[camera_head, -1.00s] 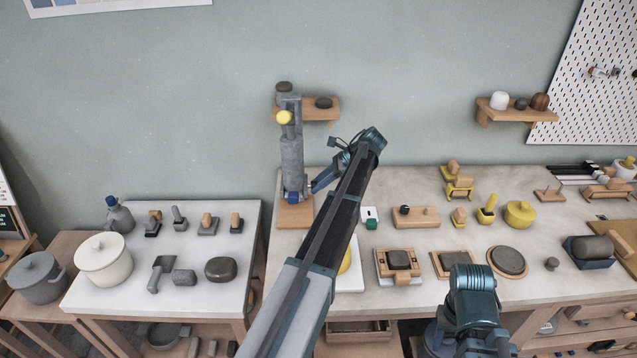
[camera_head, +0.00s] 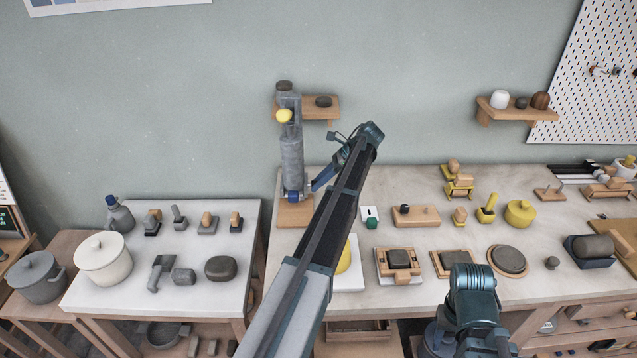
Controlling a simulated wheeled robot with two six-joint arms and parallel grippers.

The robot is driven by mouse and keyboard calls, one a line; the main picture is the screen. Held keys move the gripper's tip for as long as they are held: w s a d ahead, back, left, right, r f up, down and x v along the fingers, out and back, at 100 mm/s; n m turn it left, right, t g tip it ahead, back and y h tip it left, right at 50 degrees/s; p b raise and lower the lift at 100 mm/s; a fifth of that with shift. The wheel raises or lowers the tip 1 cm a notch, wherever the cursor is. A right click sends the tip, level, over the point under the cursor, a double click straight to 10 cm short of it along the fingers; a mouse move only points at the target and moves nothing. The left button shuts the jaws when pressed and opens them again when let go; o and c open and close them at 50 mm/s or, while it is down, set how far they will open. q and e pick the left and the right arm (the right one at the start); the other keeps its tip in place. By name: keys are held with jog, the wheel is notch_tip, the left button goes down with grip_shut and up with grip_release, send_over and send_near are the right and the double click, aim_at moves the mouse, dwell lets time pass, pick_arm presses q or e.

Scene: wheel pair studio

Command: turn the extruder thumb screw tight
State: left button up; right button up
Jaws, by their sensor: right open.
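The grey extruder (camera_head: 292,160) stands upright on a wooden base (camera_head: 296,214) at the back of the table. A yellow round knob (camera_head: 284,116) sits near its top and a blue fitting (camera_head: 293,196) at its foot. My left gripper (camera_head: 314,186) is low beside the extruder's right side, near the blue fitting. It is too small to tell whether its fingers touch the fitting or are shut. Its forearm hides part of the table. My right gripper (camera_head: 473,290) is at the lower right over the table's front edge, open, its fingers hard to make out.
Wooden trays (camera_head: 398,262), a round yellow pot (camera_head: 520,212) and several small tools cover the right side of the table. A wall shelf (camera_head: 330,108) is just behind the extruder. A lower white table (camera_head: 130,285) with pots stands left, across a gap.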

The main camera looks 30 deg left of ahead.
pick_arm(q)
jog(key=o, duration=0.5)
jog(key=shift+c, duration=0.2)
jog(key=p+v, duration=0.9)
jog(key=v, duration=0.4)
jog(key=shift+w+d+r+p, duration=0.2)
jog(key=shift+r+p, duration=0.1)
jog(key=shift+p, duration=0.05)
jog(key=s+d+f+n+t+h+b, duration=0.2)
jog(key=s+d+f+n, duration=0.1)
jog(key=s+d, duration=0.7)
jog(key=s+d+f+n+t+h+b, duration=0.1)
jog(key=s+d+f, duration=0.4)
jog(key=s+d, duration=0.5)
jog(key=s+d+f+n+t+h+b, duration=0.2)
jog(key=s+d+f+n+t, duration=0.1)
jog(key=s+d, duration=0.7)
jog(key=s+f+n, duration=0.1)
jog(key=s, duration=0.3)
jog(key=shift+s+n+h+b, duration=0.15)
jog(key=shift+n+h+b, duration=0.15)
jog(key=shift+n, duration=0.1)
